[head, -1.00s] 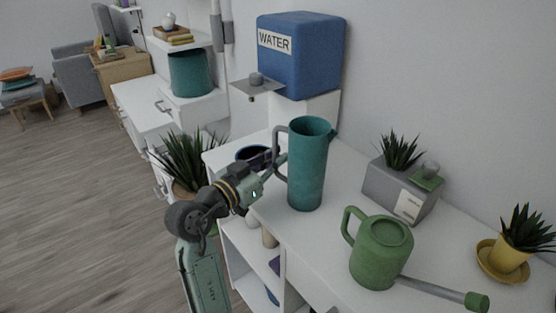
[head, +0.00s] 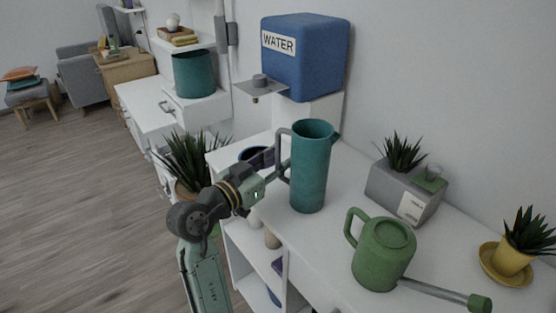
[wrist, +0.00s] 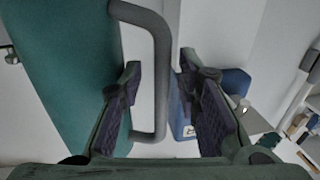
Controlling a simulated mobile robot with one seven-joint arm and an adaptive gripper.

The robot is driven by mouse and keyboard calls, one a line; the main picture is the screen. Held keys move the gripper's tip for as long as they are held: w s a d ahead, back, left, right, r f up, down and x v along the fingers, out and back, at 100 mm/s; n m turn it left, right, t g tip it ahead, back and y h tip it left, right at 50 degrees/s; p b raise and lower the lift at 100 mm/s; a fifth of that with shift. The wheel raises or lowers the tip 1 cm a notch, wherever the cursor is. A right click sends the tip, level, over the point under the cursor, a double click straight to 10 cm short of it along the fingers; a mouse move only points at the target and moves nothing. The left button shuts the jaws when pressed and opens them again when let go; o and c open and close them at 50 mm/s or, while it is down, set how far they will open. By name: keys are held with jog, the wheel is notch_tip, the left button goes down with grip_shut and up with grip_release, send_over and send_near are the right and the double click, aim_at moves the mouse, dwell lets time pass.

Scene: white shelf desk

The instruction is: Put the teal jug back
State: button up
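The teal jug (head: 311,170) stands upright on the white desk (head: 330,225), its grey handle (head: 281,158) facing left. In the wrist view the jug's teal body (wrist: 70,75) fills the upper left. My gripper (head: 272,166) is at the handle from the left. In the wrist view my gripper (wrist: 160,72) is open, with one dark-padded finger on each side of the handle (wrist: 161,85). Gaps show between the handle and both pads, so it does not look clamped.
A green watering can (head: 383,255) stands in front of the jug, its spout pointing right. A grey planter (head: 402,190) is at right, and a yellow pot (head: 511,262) farther right. A blue water tank (head: 304,60) and its tap shelf (head: 262,88) are behind.

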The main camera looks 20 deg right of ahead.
jog(key=b+v, duration=0.2)
jog(key=v, duration=1)
jog(key=shift+f, duration=0.1)
